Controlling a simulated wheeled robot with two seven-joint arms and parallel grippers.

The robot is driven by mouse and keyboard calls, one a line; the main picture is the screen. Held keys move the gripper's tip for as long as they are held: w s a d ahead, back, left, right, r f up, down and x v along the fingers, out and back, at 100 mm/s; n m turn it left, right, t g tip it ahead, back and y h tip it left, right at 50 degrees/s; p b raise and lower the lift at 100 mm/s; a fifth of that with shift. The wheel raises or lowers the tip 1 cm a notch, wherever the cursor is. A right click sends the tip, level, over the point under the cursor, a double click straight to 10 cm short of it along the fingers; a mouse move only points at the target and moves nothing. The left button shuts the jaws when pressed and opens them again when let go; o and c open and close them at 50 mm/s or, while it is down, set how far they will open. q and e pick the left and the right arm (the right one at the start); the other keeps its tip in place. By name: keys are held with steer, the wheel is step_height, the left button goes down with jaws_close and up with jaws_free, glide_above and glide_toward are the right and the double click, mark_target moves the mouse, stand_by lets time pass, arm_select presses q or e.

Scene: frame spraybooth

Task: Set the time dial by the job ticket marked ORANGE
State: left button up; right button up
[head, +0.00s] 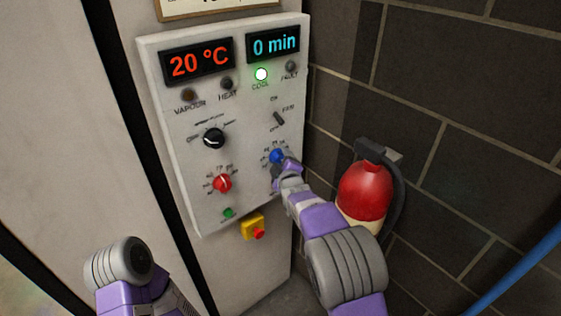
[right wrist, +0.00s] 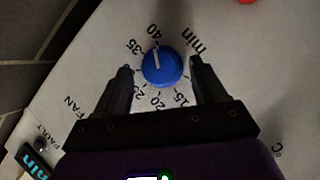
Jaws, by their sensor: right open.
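The blue time dial (head: 277,156) is at the lower right of the grey control panel (head: 187,210). My right gripper (head: 281,165) is at it, partly covering its scale. In the right wrist view the dial (right wrist: 161,67) sits between the two open fingers, with gaps on both sides. Its white pointer line points close to the 40 mark; one finger covers part of the scale. The time display (head: 274,45) reads 0 min. No ticket marked ORANGE is readable. My left gripper is out of view; only part of that arm shows.
A red extinguisher (head: 365,191) hangs close right of my right arm. A framed sheet (head: 220,6) is cut off above.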

steer(key=shift+w+f, duration=0.15)
steer(key=shift+w, duration=0.3)
